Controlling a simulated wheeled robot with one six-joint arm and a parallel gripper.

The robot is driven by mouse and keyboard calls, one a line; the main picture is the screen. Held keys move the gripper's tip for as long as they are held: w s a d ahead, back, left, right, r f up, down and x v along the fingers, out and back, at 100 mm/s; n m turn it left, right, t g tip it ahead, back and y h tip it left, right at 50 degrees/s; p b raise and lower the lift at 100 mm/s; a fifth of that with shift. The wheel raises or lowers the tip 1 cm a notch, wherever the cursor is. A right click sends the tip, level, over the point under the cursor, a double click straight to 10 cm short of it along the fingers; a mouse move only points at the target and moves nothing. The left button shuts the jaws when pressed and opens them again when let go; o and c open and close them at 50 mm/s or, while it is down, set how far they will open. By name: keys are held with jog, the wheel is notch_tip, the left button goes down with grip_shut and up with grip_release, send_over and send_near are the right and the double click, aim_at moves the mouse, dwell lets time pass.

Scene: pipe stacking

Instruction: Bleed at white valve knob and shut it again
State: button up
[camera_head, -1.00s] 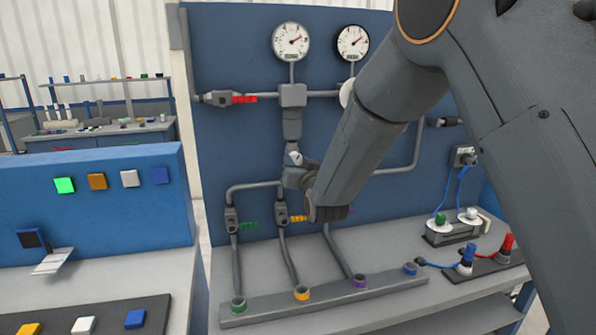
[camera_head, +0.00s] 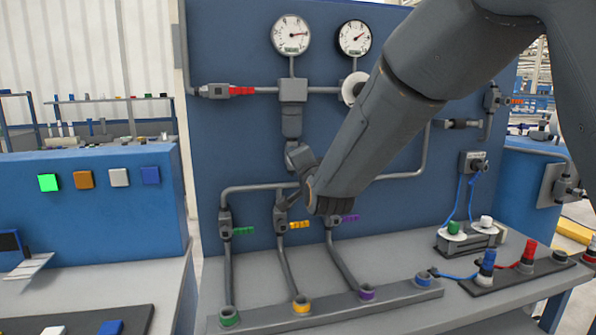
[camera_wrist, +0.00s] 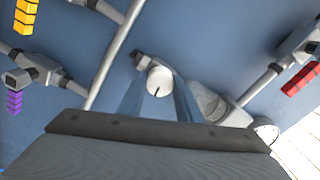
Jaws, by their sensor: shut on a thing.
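The white valve knob (camera_wrist: 159,81), round with a short dark mark on its face, shows in the wrist view between the two fingers of my gripper (camera_wrist: 159,95). My gripper is shut on it. In the head view my gripper (camera_head: 297,196) is at the panel, just below the grey fitting (camera_head: 292,122) under the left gauge, and the knob is hidden there. The left gauge (camera_head: 291,35) has its needle pointing right. The right gauge (camera_head: 354,38) has its needle pointing up and right.
Pipes with red (camera_head: 242,91), green (camera_head: 243,231), yellow (camera_head: 299,225) and purple (camera_head: 350,218) handles surround my gripper. A larger white disc (camera_head: 352,88) is up and right, partly behind my arm. A bench rail (camera_head: 330,312) with coloured rings lies below.

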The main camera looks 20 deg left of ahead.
jog(key=shift+d+m+b, duration=0.1)
jog(key=shift+m+b, duration=0.8)
jog(key=shift+m, duration=0.1)
jog(key=o, duration=1)
jog(key=shift+o, duration=0.2)
jog(key=shift+s, duration=0.1)
jog(key=b+v, duration=0.1)
jog(key=v, duration=0.6)
jog(key=shift+s+d, duration=0.2)
